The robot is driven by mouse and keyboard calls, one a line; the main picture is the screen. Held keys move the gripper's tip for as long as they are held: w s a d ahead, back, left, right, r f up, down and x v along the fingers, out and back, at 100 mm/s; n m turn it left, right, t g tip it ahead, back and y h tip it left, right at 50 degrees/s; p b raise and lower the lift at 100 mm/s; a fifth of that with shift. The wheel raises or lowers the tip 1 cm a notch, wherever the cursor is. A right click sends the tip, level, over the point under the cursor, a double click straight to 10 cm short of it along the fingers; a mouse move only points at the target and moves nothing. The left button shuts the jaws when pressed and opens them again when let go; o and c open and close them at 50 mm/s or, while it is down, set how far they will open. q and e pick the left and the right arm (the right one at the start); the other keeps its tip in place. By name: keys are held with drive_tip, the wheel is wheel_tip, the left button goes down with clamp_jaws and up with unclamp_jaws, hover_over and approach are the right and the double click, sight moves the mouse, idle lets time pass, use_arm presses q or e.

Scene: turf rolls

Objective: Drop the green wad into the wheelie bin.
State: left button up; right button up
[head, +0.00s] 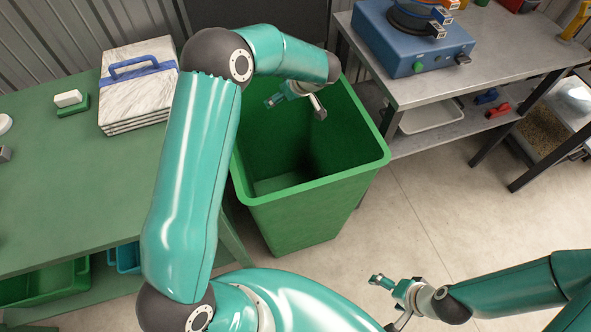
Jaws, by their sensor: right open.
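The green wheelie bin (300,222) stands upright on the floor in the middle, open at the top with its inside partly dark. My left gripper (296,106) is over the bin's opening, near its far side, fingers spread and nothing seen between them. My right gripper (386,304) is open and empty, low over the floor to the right and in front of the bin. I cannot make out the green wad; part of the bin's inside is in shadow or hidden.
A green table (85,190) on the left carries stacked marbled slabs (140,85) with a blue handle, and a green-and-white block (72,103). A grey metal bench (440,80) with a blue machine (415,45) stands at right. Floor right of the bin is clear.

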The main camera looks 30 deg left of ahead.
use_arm(q)
drive_tip(key=v, duration=1.2)
drive_tip(key=shift+f, duration=0.1)
